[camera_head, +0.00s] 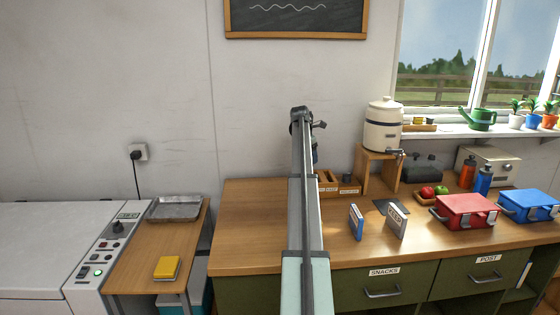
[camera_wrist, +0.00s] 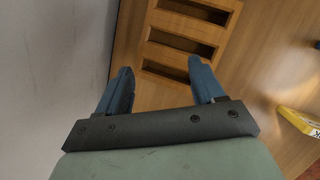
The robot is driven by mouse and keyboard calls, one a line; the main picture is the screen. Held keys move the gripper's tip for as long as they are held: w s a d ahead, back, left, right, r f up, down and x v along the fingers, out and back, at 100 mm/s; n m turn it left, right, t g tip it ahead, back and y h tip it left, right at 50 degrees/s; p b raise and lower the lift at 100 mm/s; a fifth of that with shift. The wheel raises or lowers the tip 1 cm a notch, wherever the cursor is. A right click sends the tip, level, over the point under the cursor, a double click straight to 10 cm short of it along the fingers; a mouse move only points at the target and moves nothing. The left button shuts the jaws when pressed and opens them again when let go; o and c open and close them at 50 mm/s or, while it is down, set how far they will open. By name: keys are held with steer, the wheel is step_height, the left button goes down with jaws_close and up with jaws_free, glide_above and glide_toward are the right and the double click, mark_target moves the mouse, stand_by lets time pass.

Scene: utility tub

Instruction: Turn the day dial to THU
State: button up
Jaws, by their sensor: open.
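A dark round dial (camera_head: 118,228) sits on the control panel of the white machine at the far left of the head view. A small label is just above it, and its lettering is too small to read, so I cannot tell which day the dial points to. My gripper (camera_wrist: 160,67) is open and empty in the wrist view, its two blue fingers apart over the wooden desk. In the head view the gripper is mostly hidden behind my arm, far to the right of the dial.
The control panel (camera_head: 103,249) also has several small switches and a lit green button. A side table with a metal tray (camera_head: 176,208) and yellow block (camera_head: 167,267) stands between machine and desk. A slotted wooden organiser (camera_wrist: 181,38) lies beyond my fingers. A wall (camera_wrist: 55,70) rises at left.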

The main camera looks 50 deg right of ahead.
steer(key=w+a+f+t, duration=0.2)
steer(key=w+a, duration=0.5)
steer(key=w, duration=0.2)
steer(key=shift+w+a+f, duration=0.3)
steer(key=shift+w, duration=0.1)
step_height(320, 180, up, 6)
steer(key=m+t+y, duration=0.1)
steer(key=m, duration=2.2)
glide_above(347, 174)
steer(key=s+a, duration=0.4)
steer(key=x, duration=1.4)
steer(key=shift+a, duration=0.1)
